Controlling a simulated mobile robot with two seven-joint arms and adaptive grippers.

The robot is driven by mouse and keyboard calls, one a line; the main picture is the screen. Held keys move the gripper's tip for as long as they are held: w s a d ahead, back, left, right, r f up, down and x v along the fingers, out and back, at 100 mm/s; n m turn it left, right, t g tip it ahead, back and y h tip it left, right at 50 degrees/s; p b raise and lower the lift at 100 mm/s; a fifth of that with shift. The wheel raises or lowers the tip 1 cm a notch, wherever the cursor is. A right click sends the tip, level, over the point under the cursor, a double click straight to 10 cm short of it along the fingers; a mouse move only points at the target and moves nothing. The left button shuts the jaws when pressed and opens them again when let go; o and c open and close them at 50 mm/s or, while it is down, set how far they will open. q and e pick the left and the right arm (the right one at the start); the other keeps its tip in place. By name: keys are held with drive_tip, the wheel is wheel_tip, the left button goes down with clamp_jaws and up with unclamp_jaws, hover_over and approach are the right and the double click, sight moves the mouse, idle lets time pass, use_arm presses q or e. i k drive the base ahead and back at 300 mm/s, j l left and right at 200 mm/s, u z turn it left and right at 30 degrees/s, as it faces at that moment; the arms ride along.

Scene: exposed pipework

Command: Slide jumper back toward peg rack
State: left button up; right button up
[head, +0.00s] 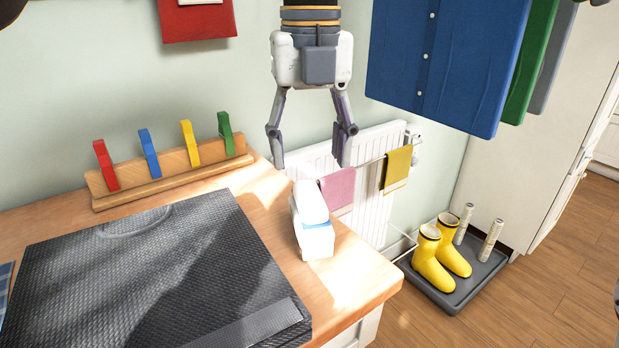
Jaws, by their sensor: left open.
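My left gripper (312,150) comes down from the top centre, fingers pointing down, open and empty. A red garment (197,24) with a white patch hangs at the top left, cut off by the frame edge; it may be the jumper. A wooden rack (166,174) with red, blue, yellow and green pegs stands at the back of the worktop, below the red garment. A blue buttoned garment (440,60), a green one (532,55) and a grey one (556,60) hang at the upper right. The gripper is between the red and blue garments, touching neither. What they hang from is out of frame.
A dark textured mat (150,275) covers much of the wooden worktop (345,285). A white bottle (315,230) stands near its right edge, below the gripper. A radiator (372,205) holds pink and olive cloths. Yellow boots (432,262) stand in a grey floor tray (455,300).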

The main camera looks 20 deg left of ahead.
sight(195, 272)
drive_tip(key=k+l, duration=0.2)
drive_tip(key=k, duration=0.3)
drive_tip(key=k+l, duration=0.2)
drive_tip(key=k, duration=0.25)
drive_tip(key=k+l, duration=0.2)
drive_tip(key=k, duration=0.3)
